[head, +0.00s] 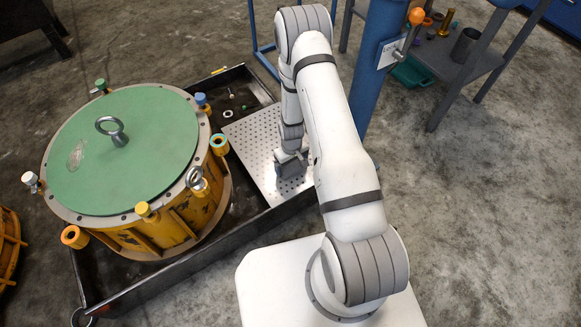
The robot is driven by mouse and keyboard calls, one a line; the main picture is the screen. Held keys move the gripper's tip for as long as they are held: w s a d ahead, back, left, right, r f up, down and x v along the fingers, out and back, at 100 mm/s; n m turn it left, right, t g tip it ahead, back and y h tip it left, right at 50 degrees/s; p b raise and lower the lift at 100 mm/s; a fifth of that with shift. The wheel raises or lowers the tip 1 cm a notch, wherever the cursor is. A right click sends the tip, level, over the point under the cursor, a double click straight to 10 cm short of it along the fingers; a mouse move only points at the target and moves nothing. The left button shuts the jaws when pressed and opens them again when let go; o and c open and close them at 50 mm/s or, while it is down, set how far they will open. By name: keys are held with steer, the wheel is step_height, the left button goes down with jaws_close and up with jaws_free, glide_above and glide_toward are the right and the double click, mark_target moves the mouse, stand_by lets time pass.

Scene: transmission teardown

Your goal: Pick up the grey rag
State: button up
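My gripper (290,168) is a dark grey shape at the end of my white arm, low over the perforated metal plate (250,140) in the black tray. It is small and partly hidden by the arm, so I cannot tell whether its fingers are open or shut, or whether anything is between them. I cannot make out a grey rag with certainty anywhere in the head view. Part of the plate is hidden behind my arm.
A large yellow housing (180,222) with a green lid (130,160) and eyebolt stands in the black tray (165,285), left of the plate. A blue post (375,60) and a grey workbench (470,62) stand at upper right. The concrete floor at right is clear.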

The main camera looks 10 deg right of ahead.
steer(key=c, duration=0.3)
step_height(320, 180, up, 10)
steer(key=p, duration=0.4)
step_height(320, 180, up, 44)
steer(key=m+p, duration=0.4)
steer(key=p, duration=2.4)
glide_above(291, 165)
steer(key=shift+d+r, duration=0.1)
steer(key=shift+r, duration=0.05)
